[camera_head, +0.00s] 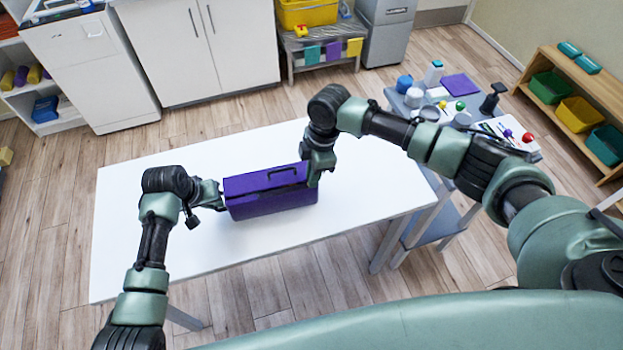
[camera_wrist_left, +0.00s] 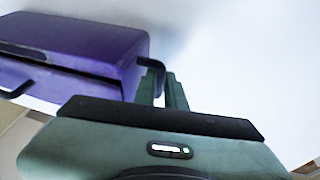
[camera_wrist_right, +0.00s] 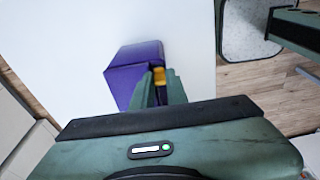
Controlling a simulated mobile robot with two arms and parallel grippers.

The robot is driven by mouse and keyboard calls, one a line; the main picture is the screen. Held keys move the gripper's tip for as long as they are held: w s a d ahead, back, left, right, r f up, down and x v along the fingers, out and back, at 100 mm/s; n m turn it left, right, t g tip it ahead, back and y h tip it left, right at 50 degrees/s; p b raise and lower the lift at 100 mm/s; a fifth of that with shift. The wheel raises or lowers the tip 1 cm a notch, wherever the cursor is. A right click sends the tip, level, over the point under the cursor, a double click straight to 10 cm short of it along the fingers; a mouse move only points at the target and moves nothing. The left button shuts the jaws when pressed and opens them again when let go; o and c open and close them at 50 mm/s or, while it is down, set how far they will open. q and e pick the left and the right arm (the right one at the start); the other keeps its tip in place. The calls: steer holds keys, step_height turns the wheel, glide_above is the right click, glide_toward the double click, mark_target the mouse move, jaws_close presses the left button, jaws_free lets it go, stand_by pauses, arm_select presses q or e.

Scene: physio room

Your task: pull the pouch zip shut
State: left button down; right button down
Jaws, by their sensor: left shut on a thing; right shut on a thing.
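A purple box-shaped pouch (camera_head: 262,204) lies on the white table. It also shows in the left wrist view (camera_wrist_left: 75,38) and the right wrist view (camera_wrist_right: 128,72). A dark slit (camera_wrist_left: 65,66) runs along it in the left wrist view. My left gripper (camera_head: 220,200) is at the pouch's left end, shut on a black loop (camera_wrist_left: 152,63) there. My right gripper (camera_head: 313,180) is at the right end, shut on a small orange zip tab (camera_wrist_right: 159,75). The fingers partly hide the tab and loop.
The white table (camera_head: 365,195) is clear around the pouch. A grey-blue trolley (camera_head: 405,107) with cups, bottles and small items stands at the right. White cabinets (camera_head: 190,50) and a low wooden shelf with coloured bins (camera_head: 577,112) stand farther off.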

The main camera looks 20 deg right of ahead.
arm_select(q)
steer(key=shift+s+d+f, duration=0.1)
steer(key=shift+s, duration=0.05)
arm_select(e)
steer(key=shift+a, duration=6.5)
steer(key=c, duration=1.4)
jaws_free()
steer(key=shift+o, duration=0.2)
steer(key=shift+d, duration=0.1)
step_height(320, 180, up, 8)
arm_select(q)
steer(key=c, duration=1.5)
jaws_free()
steer(key=shift+c, duration=0.2)
steer(key=shift+a, duration=0.2)
steer(key=shift+r, duration=0.2)
arm_select(e)
steer(key=shift+r, duration=0.1)
